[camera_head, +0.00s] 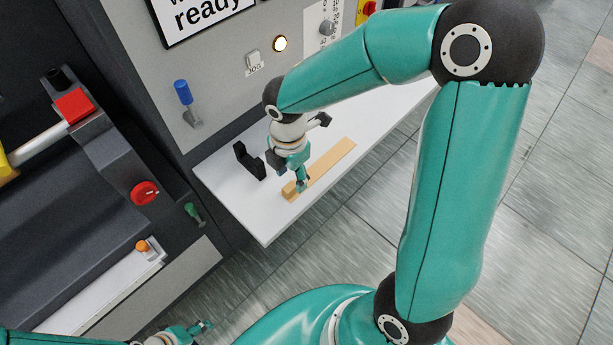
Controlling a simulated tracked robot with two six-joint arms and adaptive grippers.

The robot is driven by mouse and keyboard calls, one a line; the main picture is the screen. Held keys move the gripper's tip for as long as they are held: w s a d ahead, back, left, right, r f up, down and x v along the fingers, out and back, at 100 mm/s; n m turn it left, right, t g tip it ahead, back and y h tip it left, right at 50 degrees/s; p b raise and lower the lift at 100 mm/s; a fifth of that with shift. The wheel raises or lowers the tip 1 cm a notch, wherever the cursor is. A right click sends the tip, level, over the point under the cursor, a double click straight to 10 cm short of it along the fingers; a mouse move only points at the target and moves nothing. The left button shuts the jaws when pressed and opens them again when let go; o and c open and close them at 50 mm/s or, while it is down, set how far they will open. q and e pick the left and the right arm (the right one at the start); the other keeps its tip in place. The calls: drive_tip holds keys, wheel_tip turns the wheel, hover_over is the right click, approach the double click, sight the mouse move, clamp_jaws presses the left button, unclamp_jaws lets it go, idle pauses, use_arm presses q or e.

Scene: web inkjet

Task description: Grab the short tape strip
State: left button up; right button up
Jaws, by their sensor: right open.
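A short tan tape strip (332,160) lies on the white shelf (262,222), slanting from lower left to upper right. Its near end has a small raised tan block (289,192). My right gripper (300,186) reaches down over this near end, with a fingertip close beside the block. It is open; whether it touches the strip I cannot tell. My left gripper (203,327) is at the bottom edge, far from the strip and partly cut off by the frame.
A black bracket (249,160) stands on the shelf left of my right gripper. The grey machine panel behind has a blue-topped lever (184,95), a lit lamp (280,43) and a JOG button (254,60). A red knob (144,192) sits on the left machine.

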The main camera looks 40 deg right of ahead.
sight(290, 186)
drive_tip(key=f, duration=0.4)
drive_tip(key=shift+a+f+b, duration=0.25)
drive_tip(key=shift+f+b, duration=0.05)
drive_tip(key=shift+f, duration=0.05)
drive_tip(key=c, duration=1)
